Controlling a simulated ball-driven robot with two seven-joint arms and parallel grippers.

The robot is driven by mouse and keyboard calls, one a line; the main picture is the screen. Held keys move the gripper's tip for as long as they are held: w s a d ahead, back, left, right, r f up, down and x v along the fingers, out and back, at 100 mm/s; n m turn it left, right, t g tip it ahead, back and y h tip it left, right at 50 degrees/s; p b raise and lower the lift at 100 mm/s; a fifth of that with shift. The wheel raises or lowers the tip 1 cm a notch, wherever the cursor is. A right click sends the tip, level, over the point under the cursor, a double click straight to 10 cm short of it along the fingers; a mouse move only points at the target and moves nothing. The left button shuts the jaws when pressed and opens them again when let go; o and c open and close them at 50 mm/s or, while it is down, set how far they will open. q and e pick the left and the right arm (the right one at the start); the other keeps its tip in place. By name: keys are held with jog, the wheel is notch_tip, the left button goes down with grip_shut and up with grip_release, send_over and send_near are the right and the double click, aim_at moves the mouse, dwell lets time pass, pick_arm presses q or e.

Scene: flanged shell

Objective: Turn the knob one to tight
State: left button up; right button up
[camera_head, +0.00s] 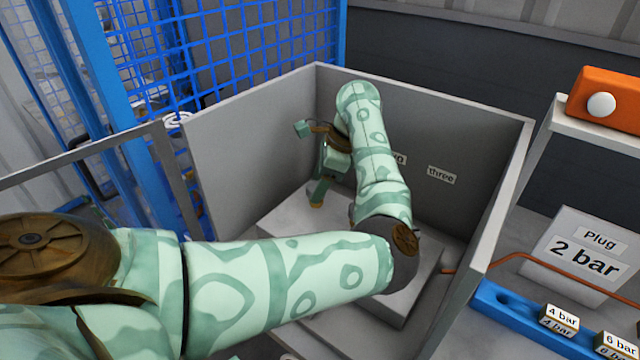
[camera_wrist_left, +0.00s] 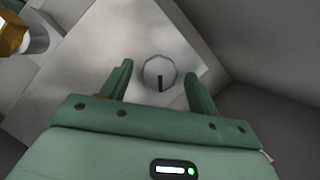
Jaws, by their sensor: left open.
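A pale, many-sided knob (camera_wrist_left: 159,72) with a dark mark on its lower part shows in the left wrist view, on a light grey surface. Its number label is not visible. My left gripper (camera_wrist_left: 158,78) is open, with one finger on each side of the knob in that view. I cannot tell whether the fingers touch it. In the head view my left gripper (camera_head: 319,198) points down inside a grey open-topped box (camera_head: 245,125). The knob is hidden there behind my left arm. My right gripper is out of view.
The box's back wall carries a label "three" (camera_head: 441,175) and another, partly hidden label. A brass-and-grey fitting (camera_wrist_left: 18,38) shows at the wrist view's upper left. Right of the box are a "Plug 2 bar" sign (camera_head: 585,250), a blue rack (camera_head: 520,312) and a copper-coloured line.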

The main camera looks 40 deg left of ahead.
pick_arm(q)
jog(key=shift+f, duration=0.15)
jog(key=c, duration=1)
jog(key=shift+o, duration=0.2)
jog(key=shift+s+m, duration=0.1)
jog(key=shift+m, duration=0.3)
jog(key=shift+m+t+y+p, duration=0.3)
jog(key=shift+m+t+p, duration=0.25)
jog(key=shift+m, duration=0.45)
jog(key=m+p, duration=0.1)
jog(key=m, duration=0.1)
jog(key=shift+s+m+t, duration=0.15)
jog(key=shift+m+t, duration=0.15)
jog(key=shift+t, duration=0.05)
jog(key=shift+m+t+y+p, duration=0.15)
jog(key=shift+m+t+p, duration=0.4)
jog(key=shift+m, duration=0.55)
jog(key=shift+m+t+y+p, duration=0.15)
jog(key=shift+m+t+p, duration=0.2)
jog(key=shift+m+p, duration=0.6)
jog(key=shift+m, duration=0.35)
